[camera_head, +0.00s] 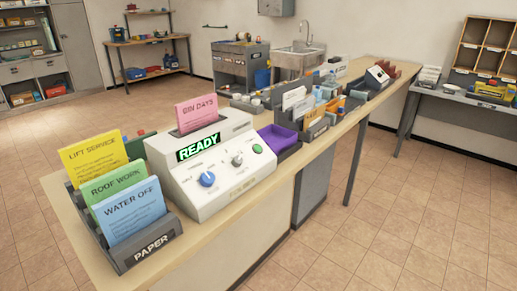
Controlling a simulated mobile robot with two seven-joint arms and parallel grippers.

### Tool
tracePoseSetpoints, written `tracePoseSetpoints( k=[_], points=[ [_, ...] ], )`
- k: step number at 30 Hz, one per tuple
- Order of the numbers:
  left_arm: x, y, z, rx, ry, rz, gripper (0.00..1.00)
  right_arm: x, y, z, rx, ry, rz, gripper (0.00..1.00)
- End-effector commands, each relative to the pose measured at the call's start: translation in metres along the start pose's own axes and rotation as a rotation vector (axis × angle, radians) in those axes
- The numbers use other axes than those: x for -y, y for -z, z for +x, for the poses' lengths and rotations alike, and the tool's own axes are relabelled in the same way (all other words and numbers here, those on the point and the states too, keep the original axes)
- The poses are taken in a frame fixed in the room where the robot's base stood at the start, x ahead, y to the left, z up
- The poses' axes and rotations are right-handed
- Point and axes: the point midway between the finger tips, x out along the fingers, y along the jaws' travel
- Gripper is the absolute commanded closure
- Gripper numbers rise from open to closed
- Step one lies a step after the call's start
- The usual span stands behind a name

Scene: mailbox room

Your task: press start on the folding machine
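The folding machine (214,164) is a cream box with a sloped front panel on the long wooden counter. Its display (198,146) reads READY in green. The panel has a blue knob (207,179), a grey knob (237,160) and a green round button (257,149) at the right. The button's label is too small to read, so I cannot tell if it is start. Neither of my grippers is in view.
A PAPER rack (150,247) with yellow, green and blue sheets stands left of the machine. A purple tray (279,138) sits close at its right. Organisers with envelopes (315,115) fill the counter further back. Tiled floor (400,235) is clear on the right.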

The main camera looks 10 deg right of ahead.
Motion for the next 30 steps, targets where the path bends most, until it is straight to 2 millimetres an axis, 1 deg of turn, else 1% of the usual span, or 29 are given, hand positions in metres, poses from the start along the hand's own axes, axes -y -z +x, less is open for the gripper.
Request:
tracePoseSetpoints(
  k=[1,2,12,30],
  points=[
    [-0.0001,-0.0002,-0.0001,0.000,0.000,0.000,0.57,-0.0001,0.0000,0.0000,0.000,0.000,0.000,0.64],
    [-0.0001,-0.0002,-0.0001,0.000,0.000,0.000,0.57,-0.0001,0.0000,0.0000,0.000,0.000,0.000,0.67],
    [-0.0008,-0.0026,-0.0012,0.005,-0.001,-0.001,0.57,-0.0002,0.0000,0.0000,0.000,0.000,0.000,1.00],
    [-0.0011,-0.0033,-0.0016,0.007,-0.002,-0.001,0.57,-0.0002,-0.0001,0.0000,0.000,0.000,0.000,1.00]
  ],
)
